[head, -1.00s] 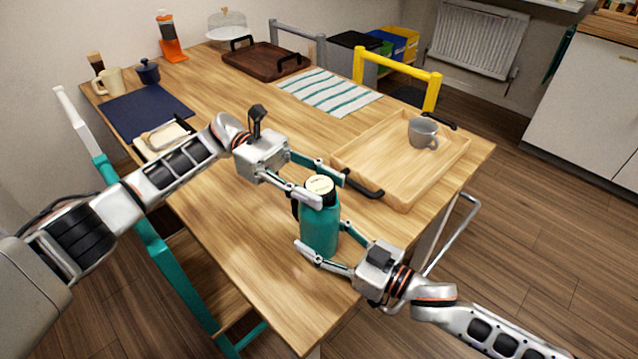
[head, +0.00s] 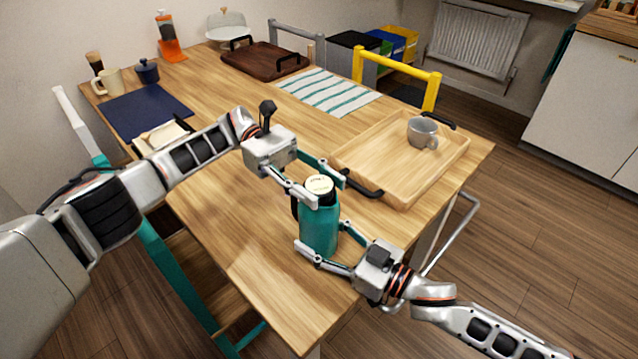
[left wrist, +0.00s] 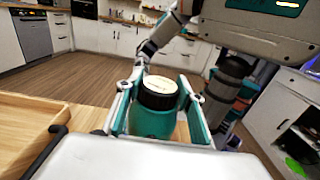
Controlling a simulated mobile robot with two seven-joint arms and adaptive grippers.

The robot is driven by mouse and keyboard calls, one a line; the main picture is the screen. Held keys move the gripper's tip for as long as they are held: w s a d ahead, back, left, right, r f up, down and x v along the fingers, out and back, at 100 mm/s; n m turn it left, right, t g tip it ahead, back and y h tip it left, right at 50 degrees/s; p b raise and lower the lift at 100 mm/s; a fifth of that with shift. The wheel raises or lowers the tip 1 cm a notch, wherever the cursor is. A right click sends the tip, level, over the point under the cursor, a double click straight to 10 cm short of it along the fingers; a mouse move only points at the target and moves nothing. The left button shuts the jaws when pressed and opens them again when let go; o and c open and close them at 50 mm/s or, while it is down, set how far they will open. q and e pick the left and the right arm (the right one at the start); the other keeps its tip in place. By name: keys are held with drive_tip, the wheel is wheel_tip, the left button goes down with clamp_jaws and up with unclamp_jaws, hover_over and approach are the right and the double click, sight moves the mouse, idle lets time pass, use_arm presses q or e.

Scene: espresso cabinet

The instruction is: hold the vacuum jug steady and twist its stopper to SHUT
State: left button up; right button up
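The vacuum jug (head: 319,232) is a teal flask standing upright near the table's front corner, its dark handle (head: 295,208) on the left. Its stopper (head: 319,185) has a cream top with small markings I cannot read, and a black rim. It also shows in the left wrist view (left wrist: 159,88). My left gripper (head: 331,192) has its fingers on opposite sides of the stopper, apparently touching it; in the left wrist view they flank the black rim closely. My right gripper (head: 325,243) is closed around the jug's body, low down, and the jug stands on the table.
A wooden tray (head: 372,155) with a grey mug (head: 422,131) lies just behind and right of the jug. A striped cloth (head: 328,92), dark tray (head: 265,60) and navy mat (head: 145,112) lie farther back. The table's front edge is close to the jug.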

sight(318, 184)
use_arm(q)
drive_tip(key=o, duration=0.4)
drive_tip(key=shift+f, duration=0.2)
drive_tip(key=shift+r, duration=0.1)
drive_tip(key=shift+r, duration=0.15)
wheel_tip(318, 184, up, 10)
drive_tip(key=shift+f, duration=0.1)
drive_tip(key=shift+a+f, duration=0.1)
drive_tip(key=s+a+f+n+t+h, duration=0.2)
drive_tip(key=a+f+n+t+h, duration=0.3)
drive_tip(key=a+f+n+t, duration=0.85)
drive_tip(key=d+r+m, duration=0.1)
drive_tip(key=d, duration=0.3)
drive_tip(key=w+d+r+t, duration=0.1)
drive_tip(key=d, duration=0.4)
drive_tip(key=w+d+r+m+t, duration=0.1)
drive_tip(key=d, duration=0.3)
drive_tip(key=shift+d+r+m, duration=0.1)
drive_tip(key=shift+d+m, duration=0.2)
drive_tip(key=shift+m, duration=0.05)
